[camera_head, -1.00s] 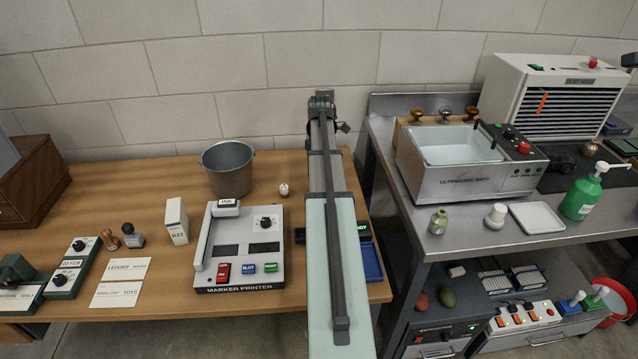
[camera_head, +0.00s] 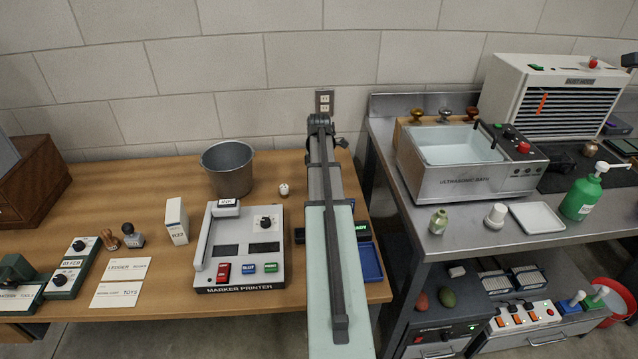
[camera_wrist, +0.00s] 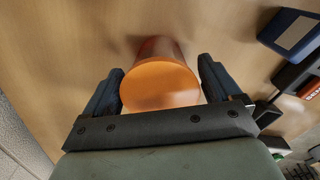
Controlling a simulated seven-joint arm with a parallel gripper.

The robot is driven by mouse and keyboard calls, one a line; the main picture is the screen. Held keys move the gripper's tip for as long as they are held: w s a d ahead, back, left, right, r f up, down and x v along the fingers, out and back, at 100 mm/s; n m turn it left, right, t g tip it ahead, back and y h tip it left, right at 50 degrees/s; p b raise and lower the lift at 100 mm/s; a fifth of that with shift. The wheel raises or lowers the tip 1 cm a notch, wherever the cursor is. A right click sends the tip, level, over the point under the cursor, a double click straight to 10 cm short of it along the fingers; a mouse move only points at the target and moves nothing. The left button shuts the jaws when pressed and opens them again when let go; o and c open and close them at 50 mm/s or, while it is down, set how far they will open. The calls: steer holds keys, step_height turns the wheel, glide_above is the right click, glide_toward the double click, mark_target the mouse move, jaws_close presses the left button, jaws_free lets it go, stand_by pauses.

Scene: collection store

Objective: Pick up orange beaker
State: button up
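The orange beaker (camera_wrist: 160,80) shows in the wrist view, its round top facing the camera and its body reaching toward the wooden table. My gripper (camera_wrist: 161,72) has its two dark fingers spread, one on each side of the beaker. The gaps beside the beaker are narrow, and no clear grip shows. In the head view my arm hides the beaker, and my fingers cannot be made out.
The marker printer (camera_head: 240,250) and a metal bucket (camera_head: 228,168) stand left of my arm on the wooden table (camera_head: 150,180). A small white-topped item (camera_head: 284,190) is close by. A blue tray (camera_head: 370,262) lies to the right.

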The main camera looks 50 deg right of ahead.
steer(key=c, duration=0.9)
steer(key=shift+r, duration=0.15)
steer(key=shift+r, duration=4.75)
